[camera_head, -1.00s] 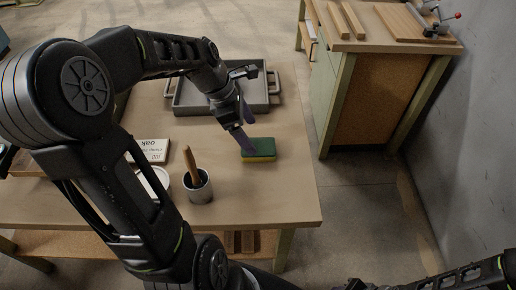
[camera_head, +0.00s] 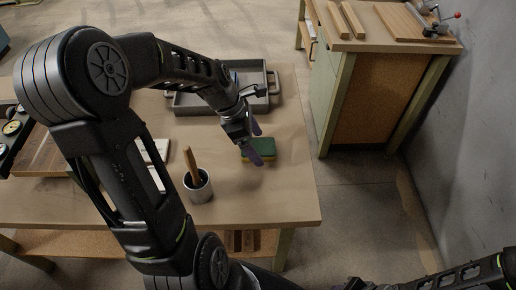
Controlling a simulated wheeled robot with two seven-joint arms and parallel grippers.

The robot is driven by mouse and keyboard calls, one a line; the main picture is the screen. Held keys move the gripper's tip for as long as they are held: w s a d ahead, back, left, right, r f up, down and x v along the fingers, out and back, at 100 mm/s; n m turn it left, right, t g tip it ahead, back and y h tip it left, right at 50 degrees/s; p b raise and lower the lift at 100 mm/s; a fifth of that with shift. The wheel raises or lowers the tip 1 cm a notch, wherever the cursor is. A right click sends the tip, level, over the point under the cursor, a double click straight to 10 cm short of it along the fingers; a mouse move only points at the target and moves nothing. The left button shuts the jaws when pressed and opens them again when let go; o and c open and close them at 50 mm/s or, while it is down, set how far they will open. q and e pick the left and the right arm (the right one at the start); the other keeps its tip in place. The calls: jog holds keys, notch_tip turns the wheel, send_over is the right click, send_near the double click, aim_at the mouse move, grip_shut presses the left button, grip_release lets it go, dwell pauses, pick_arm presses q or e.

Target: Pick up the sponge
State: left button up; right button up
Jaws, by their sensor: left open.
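The sponge (camera_head: 266,147), green on top with a yellow lower layer, lies on the wooden table near its right edge. My left gripper (camera_head: 256,143) points down at the sponge, with its purple fingers in front of and over the sponge's left part. The fingers are apart, and the sponge still appears to rest on the table. Whether the fingers touch it cannot be told. The fingers hide part of the sponge. Of my right arm, only a dark part shows at the lower right; its gripper is out of view.
A metal cup (camera_head: 198,187) with a wooden-handled tool stands left of the sponge. A grey tray (camera_head: 203,103) lies behind it. A white box (camera_head: 157,150) is partly hidden by my arm. The table's (camera_head: 285,195) front right is clear. A workbench (camera_head: 385,40) stands at the back right.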

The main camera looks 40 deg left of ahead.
aim_at(256, 146)
pick_arm(q)
jog(key=shift+f, duration=0.3)
dwell(0.5)
jog(key=c, duration=1.4)
notch_tip(256, 146, up, 11)
jog(key=shift+f, duration=0.2)
dwell(0.5)
